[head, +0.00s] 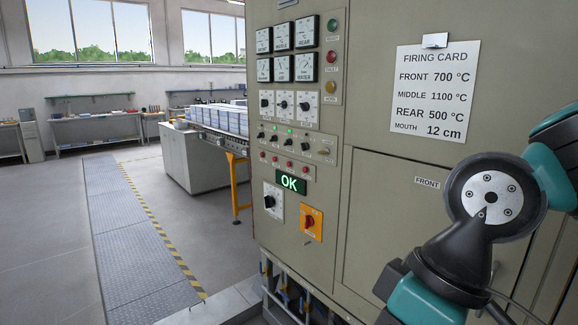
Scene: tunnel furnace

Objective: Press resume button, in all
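The grey-green control panel (297,130) stands upright in the middle of the head view. I cannot make out which control is the resume button, as the small labels are not legible. A row of small red buttons (290,164) sits above a green lit display (291,184) that reads OK. Above it is a row of small black switches (287,141) with green lights, and a small pale button (325,151) at its right end. My arm reaches in from the right, in front of the cabinet. My gripper's fingers do not show.
Dials (282,36), three knobs (285,104) and indicator lamps (331,57) fill the upper panel. A black rotary knob (270,201) and an orange-plated red switch (308,223) sit low. A firing card (434,92) hangs at right. A loaded conveyor (215,125) stands behind; the floor walkway (130,240) at left is clear.

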